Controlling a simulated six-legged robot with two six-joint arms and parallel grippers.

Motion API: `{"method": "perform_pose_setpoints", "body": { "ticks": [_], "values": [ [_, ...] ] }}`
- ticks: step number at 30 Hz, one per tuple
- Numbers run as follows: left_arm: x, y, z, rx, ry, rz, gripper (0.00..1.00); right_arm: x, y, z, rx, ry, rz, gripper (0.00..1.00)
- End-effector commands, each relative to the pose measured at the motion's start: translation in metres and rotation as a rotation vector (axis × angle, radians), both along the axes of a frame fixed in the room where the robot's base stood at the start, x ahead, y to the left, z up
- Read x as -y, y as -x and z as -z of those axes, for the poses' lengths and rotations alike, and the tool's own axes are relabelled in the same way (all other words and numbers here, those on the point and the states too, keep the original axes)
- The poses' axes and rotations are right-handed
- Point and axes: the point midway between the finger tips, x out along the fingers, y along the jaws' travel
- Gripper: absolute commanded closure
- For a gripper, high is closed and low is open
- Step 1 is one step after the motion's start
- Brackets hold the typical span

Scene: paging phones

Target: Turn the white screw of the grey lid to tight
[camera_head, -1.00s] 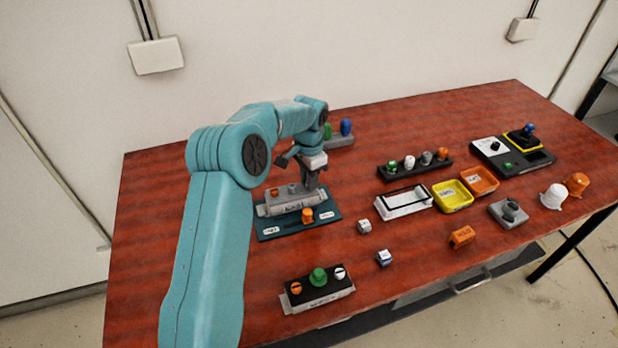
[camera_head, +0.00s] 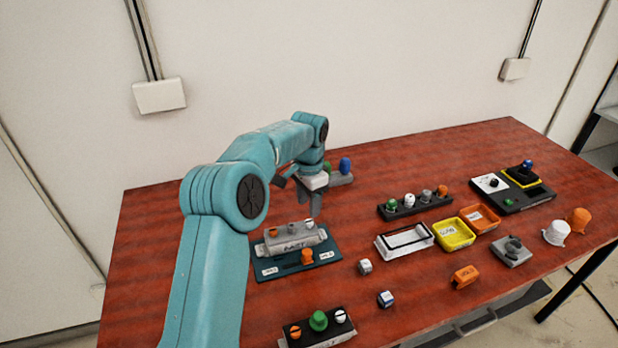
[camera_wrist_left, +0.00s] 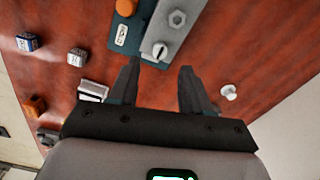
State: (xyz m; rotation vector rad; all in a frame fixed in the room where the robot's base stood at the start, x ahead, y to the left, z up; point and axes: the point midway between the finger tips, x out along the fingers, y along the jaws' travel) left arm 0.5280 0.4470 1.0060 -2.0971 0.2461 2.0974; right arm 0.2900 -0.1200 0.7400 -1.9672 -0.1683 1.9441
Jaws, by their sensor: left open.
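The grey lid (camera_head: 285,243) sits on a dark teal board (camera_head: 268,271) at the left of the table. An orange screw, a grey bolt head and the white screw (camera_head: 309,224) stand along its top, the white one at the right end. The left wrist view shows the white screw (camera_wrist_left: 160,51) close before the fingers, and the grey lid (camera_wrist_left: 165,32) running up from it. My left gripper (camera_head: 315,207) is open and empty, pointing down above the white screw, apart from it. The left wrist view shows its spread fingers (camera_wrist_left: 160,75). My right gripper is not in view.
An orange knob (camera_head: 307,257) stands on the board before the lid. A black-topped block (camera_head: 301,333) with coloured knobs is nearer. Two small cubes (camera_head: 365,267) lie to the right. Trays (camera_head: 452,234) and a knob rack (camera_head: 415,205) lie further right.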

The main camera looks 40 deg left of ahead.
Motion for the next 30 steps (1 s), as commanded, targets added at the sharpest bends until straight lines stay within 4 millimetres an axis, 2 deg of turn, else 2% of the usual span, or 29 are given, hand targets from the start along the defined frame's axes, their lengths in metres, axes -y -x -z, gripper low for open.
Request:
{"method": "perform_pose_setpoints", "body": {
  "ticks": [1,6,12,18,30],
  "values": [
    [0.000,-0.002,-0.016,0.007,-0.002,0.000,0.52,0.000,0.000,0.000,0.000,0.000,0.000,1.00],
    [0.000,-0.001,-0.060,0.003,0.000,0.000,0.52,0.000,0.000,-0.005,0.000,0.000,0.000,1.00],
    [0.000,-0.001,-0.093,0.002,0.000,0.000,0.52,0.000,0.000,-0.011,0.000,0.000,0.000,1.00],
    [0.000,0.000,-0.102,0.000,0.001,0.000,0.52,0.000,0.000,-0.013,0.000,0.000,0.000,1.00],
    [0.000,0.000,-0.102,0.000,0.001,0.000,0.52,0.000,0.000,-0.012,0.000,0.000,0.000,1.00]
  ]
}}
